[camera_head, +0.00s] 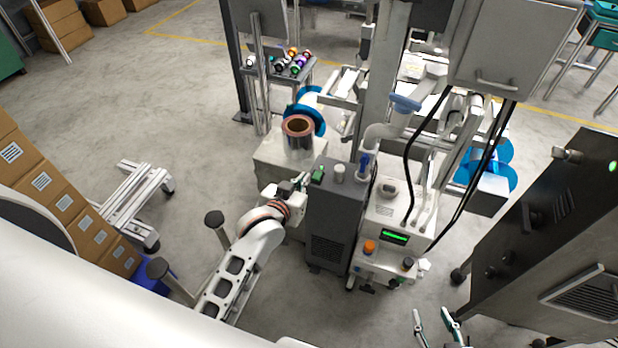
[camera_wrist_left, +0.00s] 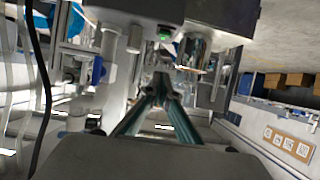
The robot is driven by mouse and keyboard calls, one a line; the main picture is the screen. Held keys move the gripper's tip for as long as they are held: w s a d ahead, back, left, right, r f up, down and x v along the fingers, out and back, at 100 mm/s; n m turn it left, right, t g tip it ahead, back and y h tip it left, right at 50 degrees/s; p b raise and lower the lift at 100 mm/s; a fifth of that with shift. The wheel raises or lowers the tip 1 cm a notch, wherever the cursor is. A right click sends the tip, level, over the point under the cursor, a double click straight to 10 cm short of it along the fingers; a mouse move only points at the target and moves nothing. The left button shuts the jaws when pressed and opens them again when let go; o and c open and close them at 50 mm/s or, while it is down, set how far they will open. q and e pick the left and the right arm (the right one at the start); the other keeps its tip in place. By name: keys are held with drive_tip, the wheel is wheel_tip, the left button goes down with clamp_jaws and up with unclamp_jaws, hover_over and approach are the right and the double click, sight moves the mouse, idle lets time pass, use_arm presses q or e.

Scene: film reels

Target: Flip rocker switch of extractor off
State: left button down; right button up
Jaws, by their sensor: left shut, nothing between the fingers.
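The extractor (camera_head: 335,215) is a dark grey upright box in the middle of the head view. A small green rocker switch (camera_head: 318,174) sits on its top at the left edge. Which way the switch is tilted is too small to tell. My left gripper (camera_head: 303,182) is close beside the extractor's upper left edge, just left of the switch. In the left wrist view its fingers (camera_wrist_left: 161,82) meet at the tips, shut and empty. A small green spot (camera_wrist_left: 164,37) shows above them under a dark housing. My right gripper (camera_head: 435,325) is at the bottom edge, fingers apart.
A white machine with a green display (camera_head: 395,237) and an orange knob (camera_head: 369,247) stands right of the extractor. A copper-coloured reel (camera_head: 299,127) sits behind it on the left. A dark cabinet (camera_head: 550,240) stands at right. Cardboard boxes (camera_head: 65,205) are at left.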

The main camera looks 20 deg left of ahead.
use_arm(q)
drive_tip(key=shift+d, duration=0.1)
drive_tip(key=shift+w, duration=0.1)
drive_tip(key=b, duration=0.2)
hover_over(313, 185)
drive_tip(key=f, duration=0.4)
drive_tip(key=shift+w, duration=0.3)
wheel_tip(313, 185, down, 3)
drive_tip(key=shift+r, duration=0.2)
drive_tip(key=shift+s+f+b, duration=0.15)
drive_tip(key=shift+f+b, duration=0.3)
drive_tip(key=shift+f, duration=0.3)
